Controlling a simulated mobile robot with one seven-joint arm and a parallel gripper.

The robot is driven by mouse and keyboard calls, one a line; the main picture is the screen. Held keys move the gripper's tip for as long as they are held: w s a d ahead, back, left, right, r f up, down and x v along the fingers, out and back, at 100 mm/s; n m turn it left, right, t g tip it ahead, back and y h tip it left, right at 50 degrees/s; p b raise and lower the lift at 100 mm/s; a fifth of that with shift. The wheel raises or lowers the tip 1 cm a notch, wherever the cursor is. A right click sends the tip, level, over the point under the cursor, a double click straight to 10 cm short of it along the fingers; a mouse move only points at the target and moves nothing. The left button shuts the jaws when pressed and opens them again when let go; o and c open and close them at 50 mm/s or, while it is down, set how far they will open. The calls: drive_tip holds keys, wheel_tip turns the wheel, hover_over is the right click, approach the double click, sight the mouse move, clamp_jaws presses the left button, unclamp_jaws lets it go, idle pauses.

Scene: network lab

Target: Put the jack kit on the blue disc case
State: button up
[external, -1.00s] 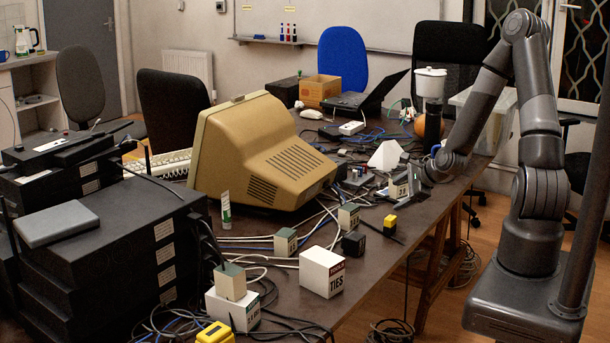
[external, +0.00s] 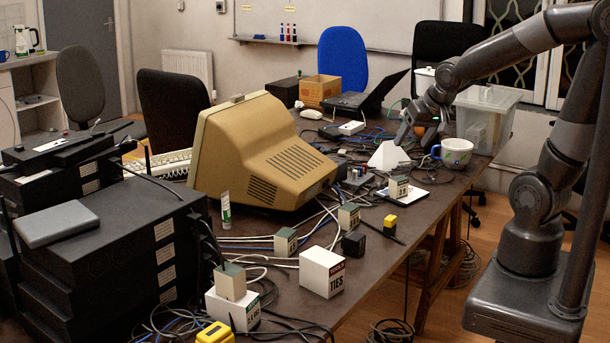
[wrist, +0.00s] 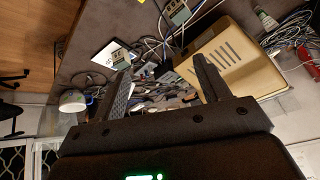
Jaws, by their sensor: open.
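A small box with a grey-green top and a pale label, seemingly the jack kit (external: 398,187), stands upright on a flat white case, seemingly the disc case (external: 418,197), near the table's right edge. In the wrist view the box (wrist: 121,58) rests on the lower right part of the case (wrist: 101,49), which bears some blue marks. My gripper (external: 404,137) is above the table, behind and higher than the box, apart from it. In the wrist view its two fingers (wrist: 163,78) are spread with nothing held between them.
A patterned mug (external: 457,152) stands right of my gripper. A white pyramid-like piece (external: 388,157) stands behind the box. Similar small boxes (external: 348,215) and (external: 285,242), cables and a beige monitor (external: 260,155) crowd the table. A clear bin (external: 487,118) is at the far end.

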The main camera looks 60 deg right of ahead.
drive_tip(key=s+a+r+n+y, duration=0.1)
drive_tip(key=s+a+r+n, duration=0.4)
drive_tip(key=s, duration=0.5)
drive_tip(key=shift+r+n+y, duration=0.4)
drive_tip(key=shift+r+n, duration=0.4)
drive_tip(key=shift+r, duration=0.15)
